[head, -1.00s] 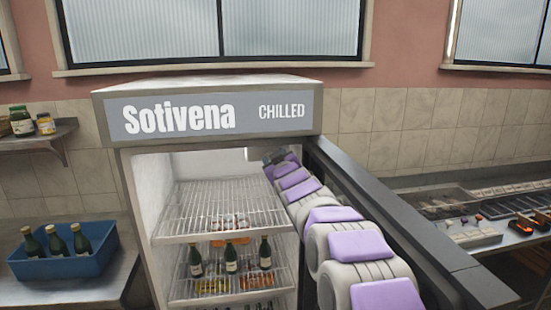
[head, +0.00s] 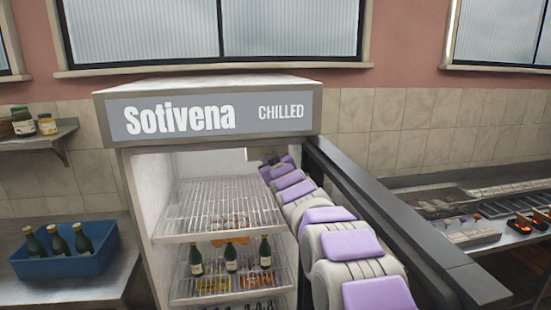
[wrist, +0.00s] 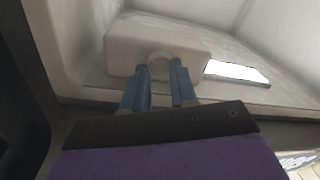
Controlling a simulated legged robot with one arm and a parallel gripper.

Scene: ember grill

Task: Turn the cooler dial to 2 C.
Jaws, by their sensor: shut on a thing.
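In the wrist view the cooler dial (wrist: 160,62) is a pale round knob on the front of a whitish housing (wrist: 190,42) under the cooler's ceiling. My gripper (wrist: 159,72) has its two blue-grey fingers on either side of the dial, shut on it. No scale or number on the dial is readable. In the head view the cooler (head: 285,118) stands open, and my arm reaches into its upper right. There the housing (head: 252,154) shows only as a small pale piece, and my gripper and the dial are hidden behind my wrist.
The open cooler door (head: 400,225) stands close to the right of my arm. Wire shelves (head: 185,225) with bottles lie below it. A blue bin (head: 85,265) of bottles is at left. A counter with food trays (head: 475,235) is at right.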

